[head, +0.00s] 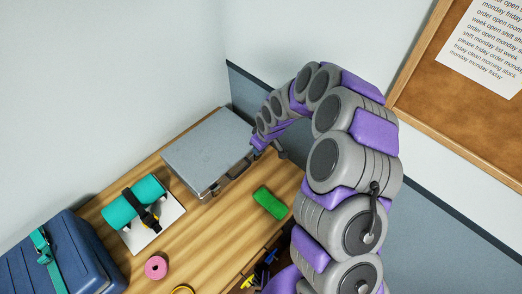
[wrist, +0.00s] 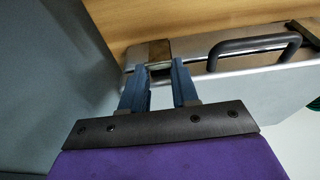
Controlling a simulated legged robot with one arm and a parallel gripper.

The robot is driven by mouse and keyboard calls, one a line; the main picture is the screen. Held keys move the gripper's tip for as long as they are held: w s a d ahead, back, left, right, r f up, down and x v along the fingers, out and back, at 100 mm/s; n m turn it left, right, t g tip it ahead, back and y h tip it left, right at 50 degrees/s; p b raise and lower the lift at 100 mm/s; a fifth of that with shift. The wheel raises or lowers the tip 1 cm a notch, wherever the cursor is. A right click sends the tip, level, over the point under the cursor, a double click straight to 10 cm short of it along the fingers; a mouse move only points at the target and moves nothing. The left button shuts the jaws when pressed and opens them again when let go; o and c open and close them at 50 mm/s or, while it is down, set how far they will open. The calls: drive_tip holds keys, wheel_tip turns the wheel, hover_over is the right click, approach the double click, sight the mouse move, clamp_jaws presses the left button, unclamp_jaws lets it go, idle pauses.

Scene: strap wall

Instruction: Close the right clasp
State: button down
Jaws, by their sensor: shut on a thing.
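A silver-grey case (head: 207,147) lies flat at the back of the wooden bench, its lid down. In the wrist view its pale side (wrist: 235,85) carries a dark handle (wrist: 258,44). The right clasp (wrist: 156,52), a brownish metal plate, sits at the case's edge, left of the handle in this view. My gripper (wrist: 160,66) has its two blue fingers on either side of the clasp's lower end, shut on it. In the head view my gripper (head: 257,146) is at the case's right front corner. Whether the clasp is latched cannot be told.
A green block (head: 270,202) lies in front of the case. A teal roll (head: 121,212) is strapped on a white board to the left. A pink ring (head: 156,267) and a blue suitcase (head: 88,257) are nearer. A wall stands close behind.

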drive_tip(key=shift+s+d+f, duration=0.15)
drive_tip(key=shift+d, duration=0.05)
idle(0.4)
drive_tip(key=c, duration=1.2)
unclamp_jaws()
drive_tip(key=shift+c, duration=0.2)
drive_tip(key=o, duration=0.4)
drive_tip(key=shift+d, duration=0.15)
drive_tip(key=shift+a+r+h, duration=0.2)
drive_tip(key=shift+r+h, duration=0.1)
drive_tip(key=shift+r, duration=0.15)
drive_tip(key=p+v, duration=0.1)
drive_tip(key=v, duration=1.5)
drive_tip(key=shift+w+d+r, duration=0.25)
drive_tip(key=shift+d+r, duration=0.05)
